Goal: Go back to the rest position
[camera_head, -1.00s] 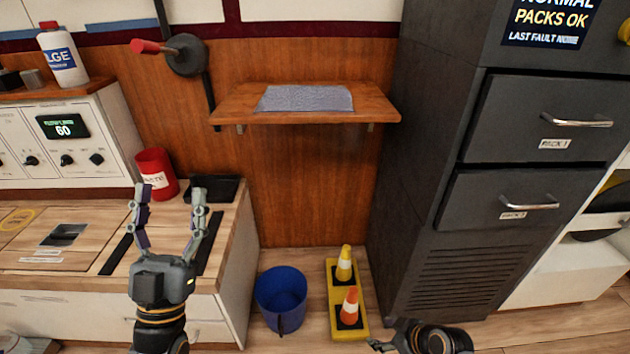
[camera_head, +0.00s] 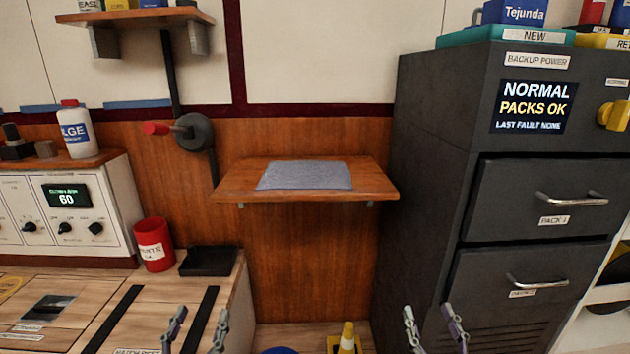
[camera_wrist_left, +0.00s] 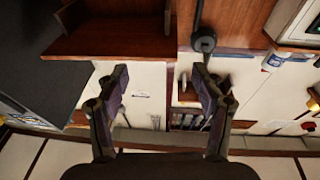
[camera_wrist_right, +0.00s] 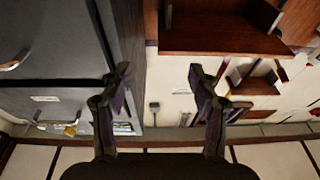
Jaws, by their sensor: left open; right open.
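My left gripper (camera_head: 195,328) shows at the bottom of the head view, in front of the counter's right part. Its fingers are apart with nothing between them, as the left wrist view (camera_wrist_left: 160,100) also shows. My right gripper (camera_head: 436,328) is at the bottom right of the head view, in front of the dark cabinet. Its fingers are apart and empty in the right wrist view (camera_wrist_right: 160,95). Both arms below the fingers are out of the head view.
A wooden shelf (camera_head: 232,182) holds a grey mat (camera_head: 305,175). The dark cabinet (camera_head: 425,140) with two handled drawers stands at right. The counter at left carries a red cup (camera_head: 154,245) and black tray (camera_head: 208,262). A yellow cone (camera_head: 347,338) stands on the floor.

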